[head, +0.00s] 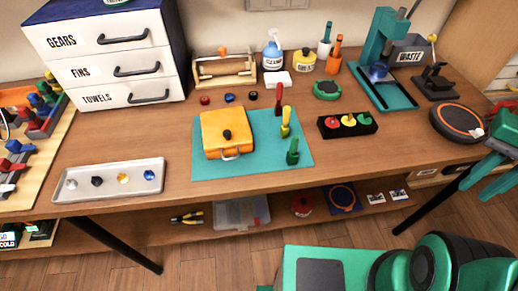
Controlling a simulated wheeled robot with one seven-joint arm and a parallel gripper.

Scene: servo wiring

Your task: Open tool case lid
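The tool case (222,120) is an orange-yellow box on the teal mat (262,160), near the middle of the table. Its lid is down, with a dark round knob on top. A pale metal handle (230,155) is at its front side. My gripper (475,191) is at the far right of the head view, beyond the table's front right edge and far from the case. Its two green fingers point down and left with a gap between them, and nothing shows between them.
Red, yellow and green upright tools (285,122) stand on the mat right of the case. A black tray with round pieces (348,125) is farther right. A white tray (108,181) lies at the front left. Drawers (115,70) stand at the back left. The table front before the mat is clear.

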